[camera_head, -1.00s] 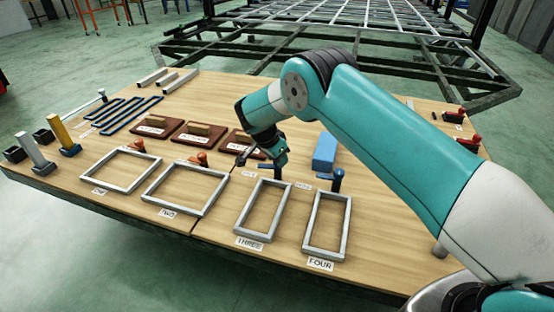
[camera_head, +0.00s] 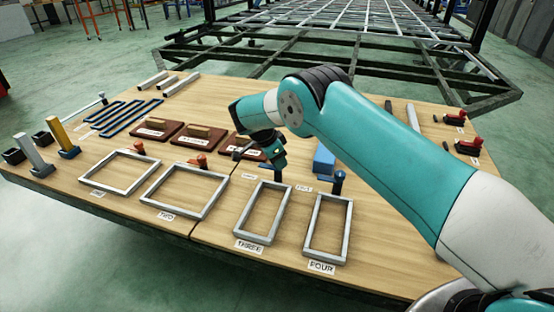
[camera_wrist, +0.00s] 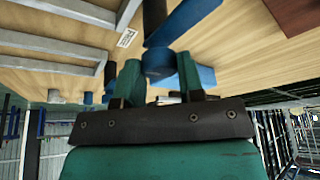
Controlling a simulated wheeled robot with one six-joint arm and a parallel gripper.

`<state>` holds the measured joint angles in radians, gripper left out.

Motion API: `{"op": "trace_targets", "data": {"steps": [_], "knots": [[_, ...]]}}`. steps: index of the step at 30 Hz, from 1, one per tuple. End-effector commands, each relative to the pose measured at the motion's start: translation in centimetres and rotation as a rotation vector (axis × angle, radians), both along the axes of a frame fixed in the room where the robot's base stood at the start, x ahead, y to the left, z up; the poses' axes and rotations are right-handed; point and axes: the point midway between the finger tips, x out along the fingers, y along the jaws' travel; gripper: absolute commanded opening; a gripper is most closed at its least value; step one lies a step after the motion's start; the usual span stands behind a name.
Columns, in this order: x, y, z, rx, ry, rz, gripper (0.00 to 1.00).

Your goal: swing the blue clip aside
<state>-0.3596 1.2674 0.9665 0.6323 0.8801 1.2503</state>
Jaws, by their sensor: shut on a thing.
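In the head view, my gripper (camera_head: 277,160) points down behind frame three, with its jaws at a blue clip (camera_head: 278,178). In the wrist view, my gripper's two teal fingers (camera_wrist: 158,68) stand on either side of the blue clip's round post (camera_wrist: 158,58) and are shut on it. A blue bar (camera_wrist: 187,18) extends from the post over the wooden table. In the head view, the clip is small and mostly hidden by my gripper. A second blue clip (camera_head: 338,183) stands to the right, behind frame four.
The table (camera_head: 185,228) holds light metal frames, including frame three (camera_head: 244,232) and frame four (camera_head: 310,247). Orange clips (camera_head: 198,162) stand behind the left frames. A blue block (camera_head: 324,160) is partly hidden by my arm.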

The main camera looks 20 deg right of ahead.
Motion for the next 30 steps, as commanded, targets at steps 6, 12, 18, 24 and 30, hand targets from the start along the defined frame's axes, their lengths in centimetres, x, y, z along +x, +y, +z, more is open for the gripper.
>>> {"op": "trace_targets", "data": {"steps": [6,12,18,24,30], "knots": [[0.1,0.1,0.1,0.002,-0.005,0.003,0.59],[0.1,0.0,0.1,0.001,-0.003,0.001,0.59],[0.0,0.5,1.5,0.001,-0.004,0.001,0.59],[-0.3,2.3,5.9,0.002,-0.007,0.004,0.59],[-0.6,4.3,10.8,0.002,-0.007,0.003,0.59]]}}
